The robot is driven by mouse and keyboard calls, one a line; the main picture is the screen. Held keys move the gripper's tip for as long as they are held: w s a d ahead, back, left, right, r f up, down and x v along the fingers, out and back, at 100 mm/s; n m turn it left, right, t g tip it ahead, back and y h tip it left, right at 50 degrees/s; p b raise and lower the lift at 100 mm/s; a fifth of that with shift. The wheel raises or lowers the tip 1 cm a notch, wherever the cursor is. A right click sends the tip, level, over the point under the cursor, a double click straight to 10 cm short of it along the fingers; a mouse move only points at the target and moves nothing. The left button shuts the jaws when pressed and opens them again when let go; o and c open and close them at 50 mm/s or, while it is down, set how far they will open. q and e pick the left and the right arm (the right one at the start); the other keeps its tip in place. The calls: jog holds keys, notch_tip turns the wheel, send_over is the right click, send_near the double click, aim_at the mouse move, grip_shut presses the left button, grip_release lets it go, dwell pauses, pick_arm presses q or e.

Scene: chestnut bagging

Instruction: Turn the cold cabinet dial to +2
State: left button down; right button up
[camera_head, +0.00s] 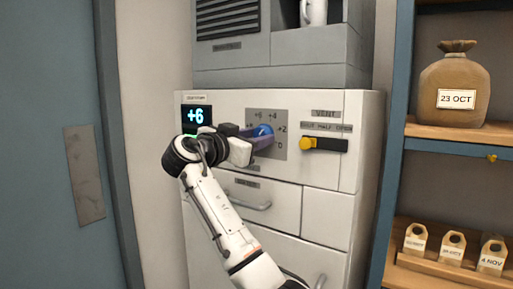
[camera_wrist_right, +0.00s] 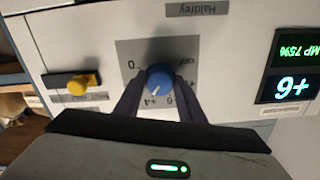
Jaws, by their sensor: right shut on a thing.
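The blue cold cabinet dial (camera_head: 264,130) sits on a grey plate (camera_head: 281,146) marked with temperatures, among them +6, +4, +2 and 0. My right gripper (camera_head: 262,136) is shut on the dial from the front. In the right wrist view, which is upside down, its two dark fingers flank the dial (camera_wrist_right: 158,75), and a white mark shows on the dial's face near the +4 and +6 labels. The display (camera_head: 195,116) reads +6. The fingers hide part of the scale. My left gripper is not in view.
A yellow vent lever (camera_head: 307,144) stands just right of the dial plate. Drawers with a handle (camera_head: 250,205) lie below. A blue door (camera_head: 50,150) stands at the left.

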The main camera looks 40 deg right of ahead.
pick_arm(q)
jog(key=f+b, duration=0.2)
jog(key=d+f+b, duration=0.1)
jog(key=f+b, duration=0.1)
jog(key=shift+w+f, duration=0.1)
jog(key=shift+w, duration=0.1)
pick_arm(e)
jog(key=m, duration=0.6)
jog(key=shift+w+m, duration=0.1)
jog(key=shift+m, duration=0.3)
jog(key=o, duration=1)
jog(key=shift+o, duration=0.2)
